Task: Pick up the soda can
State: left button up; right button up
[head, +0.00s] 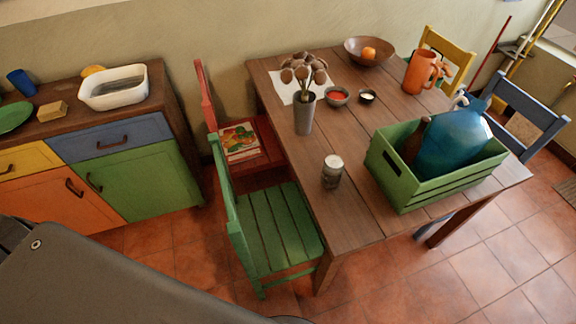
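A small grey cylinder with a pale top (332,172) stands upright near the front left edge of the wooden table (350,225). It may be the soda can, but it is too small to tell for sure from a jar or shaker. A blue cylinder (21,83) stands on the cabinet top at the far left; whether it is a cup or a can is unclear. Neither of my grippers is in view.
A green crate (405,190) holds a large blue jug (455,140). A grey vase (304,115), small bowls, an orange pitcher (420,72) and a wooden bowl (355,48) stand on the table. A green chair (275,230) and a red chair block the table's left side.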

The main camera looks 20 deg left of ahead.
aim_at(333, 167)
jog(key=z, duration=2.25)
jog(key=i, duration=2.75)
jog(key=u, duration=3.5)
